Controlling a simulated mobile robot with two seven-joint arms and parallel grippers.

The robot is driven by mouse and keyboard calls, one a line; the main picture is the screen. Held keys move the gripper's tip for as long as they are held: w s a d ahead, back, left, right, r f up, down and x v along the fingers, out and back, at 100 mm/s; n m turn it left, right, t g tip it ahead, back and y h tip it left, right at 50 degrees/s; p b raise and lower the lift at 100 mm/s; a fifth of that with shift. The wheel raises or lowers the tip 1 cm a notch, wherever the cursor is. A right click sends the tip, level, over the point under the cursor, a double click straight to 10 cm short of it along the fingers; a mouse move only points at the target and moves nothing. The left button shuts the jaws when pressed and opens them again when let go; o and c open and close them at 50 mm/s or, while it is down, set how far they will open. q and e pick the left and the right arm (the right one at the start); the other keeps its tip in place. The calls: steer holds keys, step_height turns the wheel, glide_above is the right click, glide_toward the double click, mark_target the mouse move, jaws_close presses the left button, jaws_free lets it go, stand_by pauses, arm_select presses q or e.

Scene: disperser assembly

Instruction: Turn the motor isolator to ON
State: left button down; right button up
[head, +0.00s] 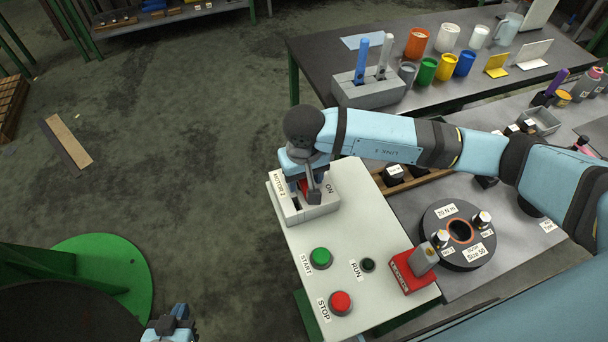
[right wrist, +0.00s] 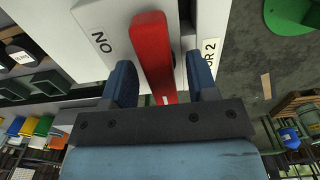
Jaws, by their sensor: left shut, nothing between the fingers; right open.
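The motor isolator (head: 290,213) is a pale grey box at the far left corner of the control panel, labelled MOTOR 2 and ON. Its red handle (head: 304,187) is mostly hidden under my right gripper in the head view. In the right wrist view the red handle (right wrist: 152,55) runs between the two blue fingers of my right gripper (right wrist: 160,82). The fingers are open, one on each side, with a visible gap. The ON label (right wrist: 101,42) is left of the handle there. My left gripper (head: 170,328) is shut and empty at the bottom edge, away from the panel.
The panel also carries a green START button (head: 320,258), a red STOP button (head: 341,302), a dark RUN lamp (head: 368,265) and a red block (head: 410,271). A round black fixture (head: 458,236) stands to the right. Open floor lies left.

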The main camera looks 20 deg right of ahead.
steer(key=c, duration=0.9)
